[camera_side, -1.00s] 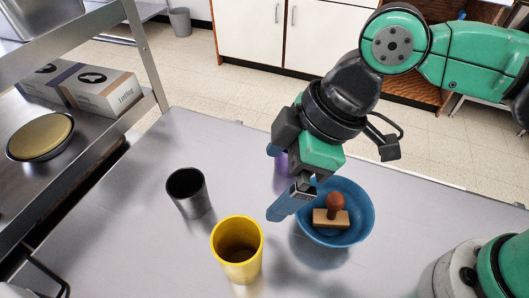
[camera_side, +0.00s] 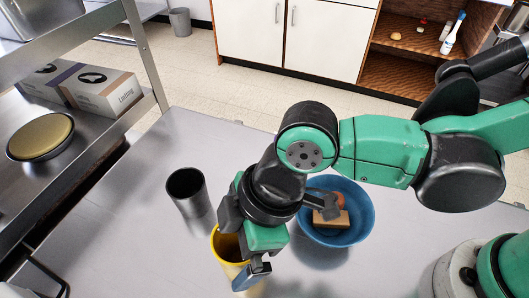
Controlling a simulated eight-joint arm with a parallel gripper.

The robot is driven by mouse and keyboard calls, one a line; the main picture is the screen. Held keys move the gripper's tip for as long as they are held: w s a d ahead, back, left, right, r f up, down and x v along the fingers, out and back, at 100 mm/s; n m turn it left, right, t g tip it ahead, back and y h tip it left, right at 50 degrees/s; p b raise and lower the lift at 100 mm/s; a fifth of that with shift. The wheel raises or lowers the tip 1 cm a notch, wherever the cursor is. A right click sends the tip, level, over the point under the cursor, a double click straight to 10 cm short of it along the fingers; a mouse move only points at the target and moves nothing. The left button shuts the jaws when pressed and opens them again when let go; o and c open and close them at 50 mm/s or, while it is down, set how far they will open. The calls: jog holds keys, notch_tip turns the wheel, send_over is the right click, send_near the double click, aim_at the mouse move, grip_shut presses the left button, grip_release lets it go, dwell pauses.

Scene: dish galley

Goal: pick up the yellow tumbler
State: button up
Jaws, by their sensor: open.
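The yellow tumbler (camera_side: 223,246) stands upright on the grey table, near the front middle. My gripper (camera_side: 238,248) is open and low over it, pointing down, and covers much of its rim and right side. One finger with a blue-grey tip shows in front of the tumbler's lower right side. The other finger is mostly hidden behind the gripper body. I cannot tell whether either finger touches the tumbler.
A metal shelf (camera_side: 100,140) with boxes and a dish is at left.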

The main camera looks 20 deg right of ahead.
jog(key=shift+c, duration=0.2)
grip_shut()
jog(key=shift+r, duration=0.1)
